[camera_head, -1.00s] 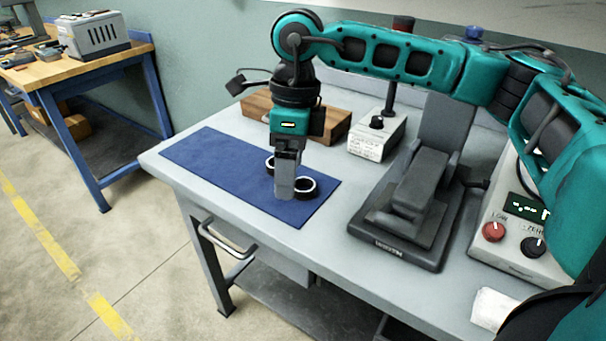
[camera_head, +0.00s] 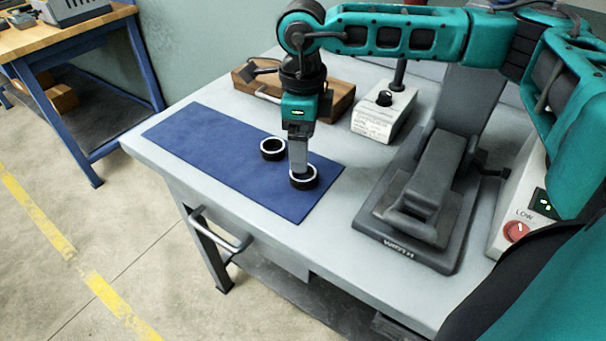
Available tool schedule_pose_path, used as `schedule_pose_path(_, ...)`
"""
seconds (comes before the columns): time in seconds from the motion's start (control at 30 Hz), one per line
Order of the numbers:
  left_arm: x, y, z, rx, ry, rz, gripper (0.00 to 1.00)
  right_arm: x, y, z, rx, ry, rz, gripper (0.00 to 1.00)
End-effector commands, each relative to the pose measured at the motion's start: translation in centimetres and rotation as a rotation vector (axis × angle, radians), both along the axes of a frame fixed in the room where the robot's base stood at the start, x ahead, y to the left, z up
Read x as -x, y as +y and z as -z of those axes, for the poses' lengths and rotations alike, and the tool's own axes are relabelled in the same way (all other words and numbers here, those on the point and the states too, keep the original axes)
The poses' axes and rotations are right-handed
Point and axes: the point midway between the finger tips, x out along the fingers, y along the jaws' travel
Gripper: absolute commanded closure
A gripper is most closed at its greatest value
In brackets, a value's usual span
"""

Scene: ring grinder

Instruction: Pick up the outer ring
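Two dark rings with pale rims lie on the blue mat (camera_head: 205,153). The rear-left ring (camera_head: 272,149) is in full view and clear of the gripper. The front-right ring (camera_head: 309,184) is near the mat's right edge and is partly hidden by my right gripper (camera_head: 299,175). The grey fingers point down, with their tips at this ring, seeming to reach inside its rim. They overlap in this view, so I cannot tell whether they are open or grip the ring. I cannot tell which ring is the outer one. My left gripper is not in view.
A grey device with a black base (camera_head: 421,231) stands right of the mat. Behind are a small white box with a black knob (camera_head: 383,119) and a wooden block (camera_head: 342,100). A control box with a red knob (camera_head: 516,232) stands at the right. The mat's left half is clear.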

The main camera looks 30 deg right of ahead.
Motion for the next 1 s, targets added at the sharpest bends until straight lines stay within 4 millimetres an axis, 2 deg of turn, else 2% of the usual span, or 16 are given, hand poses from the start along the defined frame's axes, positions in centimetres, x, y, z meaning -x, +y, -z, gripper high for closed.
schedule_pose_path(0.17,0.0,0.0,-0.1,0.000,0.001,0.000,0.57,0.3,0.1,1.4,0.001,0.002,-0.002,0.15)
schedule_pose_path(0.4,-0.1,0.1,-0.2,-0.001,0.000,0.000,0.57,0.8,0.2,4.9,-0.001,0.001,0.001,0.15)
schedule_pose_path(0.7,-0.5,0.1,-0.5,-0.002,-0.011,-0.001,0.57,0.7,0.2,5.5,-0.001,-0.001,0.001,0.15)
schedule_pose_path(0.77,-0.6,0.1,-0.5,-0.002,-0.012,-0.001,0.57,0.7,0.2,5.5,-0.001,-0.001,0.000,0.19)
schedule_pose_path(1.0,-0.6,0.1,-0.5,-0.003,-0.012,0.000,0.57,0.7,0.2,5.5,-0.001,-0.001,0.000,0.42)
